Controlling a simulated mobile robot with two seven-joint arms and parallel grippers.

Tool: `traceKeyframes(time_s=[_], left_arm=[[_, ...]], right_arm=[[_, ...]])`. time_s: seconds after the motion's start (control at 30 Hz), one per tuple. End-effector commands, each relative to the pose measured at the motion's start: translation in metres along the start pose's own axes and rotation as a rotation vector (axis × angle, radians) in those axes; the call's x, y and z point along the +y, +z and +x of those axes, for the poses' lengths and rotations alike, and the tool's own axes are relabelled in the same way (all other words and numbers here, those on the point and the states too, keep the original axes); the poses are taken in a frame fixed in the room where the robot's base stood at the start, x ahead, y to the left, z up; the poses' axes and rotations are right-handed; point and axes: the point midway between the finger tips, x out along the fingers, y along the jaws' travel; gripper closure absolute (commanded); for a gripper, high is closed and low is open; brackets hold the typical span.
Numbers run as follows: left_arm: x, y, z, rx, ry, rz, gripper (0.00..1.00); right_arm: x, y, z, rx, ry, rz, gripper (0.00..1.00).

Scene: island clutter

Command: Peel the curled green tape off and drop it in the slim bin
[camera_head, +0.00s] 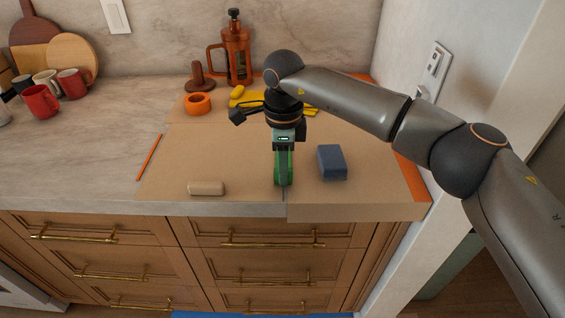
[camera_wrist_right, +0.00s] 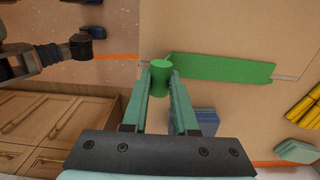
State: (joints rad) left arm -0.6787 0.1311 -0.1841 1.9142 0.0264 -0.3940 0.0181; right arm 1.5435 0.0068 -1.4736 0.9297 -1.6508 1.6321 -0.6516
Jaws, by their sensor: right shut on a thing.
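The green tape (camera_wrist_right: 225,68) lies as a flat strip over a cardboard seam in the right wrist view. Its near end is curled into a roll (camera_wrist_right: 160,75) between my right fingertips. In the head view the green tape (camera_head: 284,168) shows as a narrow upright band near the counter's front edge, just under my right gripper (camera_head: 284,157). That gripper points down and is shut on the curled end. The gripper hides part of the strip in the head view. A grey-green box shape (camera_head: 446,266) stands low beside the cabinet; I cannot tell whether it is the slim bin.
A blue block (camera_head: 332,162) lies right of my gripper, a tan block (camera_head: 206,188) to the left. Red mugs (camera_head: 40,102) stand far left. A wall rises at right.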

Motion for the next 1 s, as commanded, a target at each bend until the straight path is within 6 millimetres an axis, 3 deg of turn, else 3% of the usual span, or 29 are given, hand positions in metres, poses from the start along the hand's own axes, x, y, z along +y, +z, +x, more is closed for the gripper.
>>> traceKeyframes(time_s=[1.0], left_arm=[[0.001, -0.020, -0.019, 0.000, 0.000, 0.000, 0.50]], right_arm=[[0.000, 0.000, -0.041, 0.000, 0.000, 0.000, 1.00]])
